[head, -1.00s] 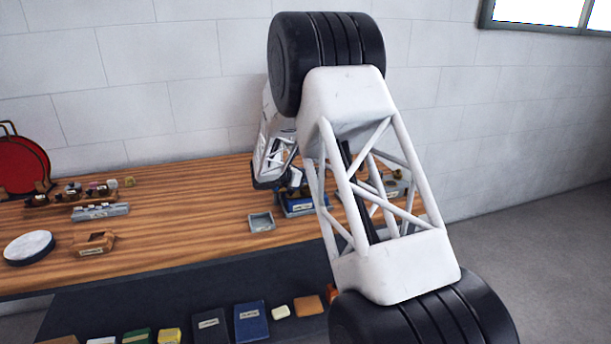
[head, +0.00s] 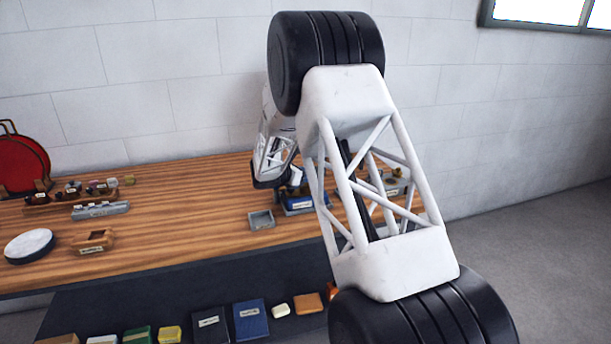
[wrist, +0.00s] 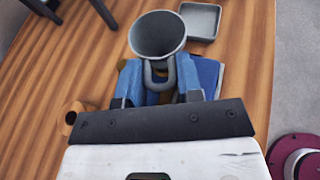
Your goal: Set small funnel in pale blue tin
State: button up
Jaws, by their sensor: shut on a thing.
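A grey small funnel (wrist: 157,36) shows in the wrist view with its wide mouth facing the camera. My gripper (wrist: 160,76), with blue fingers, is shut on the funnel's loop handle. A small, shallow, square open tin (wrist: 201,21), grey-blue and seemingly the pale blue tin, sits on the bench just beyond the funnel to the right. In the head view the tin (head: 261,220) stands in front of my gripper and looks empty. My arm hides most of the gripper there, and I cannot make out the funnel.
A blue thing (wrist: 208,72) lies beneath my gripper; a blue box (head: 299,203) shows there in the head view. A grey tray (head: 100,210), a tan box (head: 93,241) and a round white-topped thing (head: 30,246) are at left. The bench's middle is clear.

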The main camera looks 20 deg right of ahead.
jog(key=shift+s+f, duration=0.2)
jog(key=shift+f, duration=0.65)
jog(key=shift+s+f, duration=0.1)
jog(key=shift+f, duration=0.35)
jog(key=shift+a+f, duration=0.1)
jog(key=shift+f, duration=0.05)
jog(key=o, duration=1)
jog(key=shift+a, duration=0.15)
jog(key=shift+v, duration=0.8)
jog(key=shift+a+r, duration=0.2)
jog(key=shift+r, duration=0.35)
jog(key=shift+a+r, duration=0.25)
jog(key=shift+r, duration=0.3)
jog(key=shift+s+a+r, duration=0.2)
jog(key=shift+a+r, duration=0.3)
jog(key=shift+a, duration=0.05)
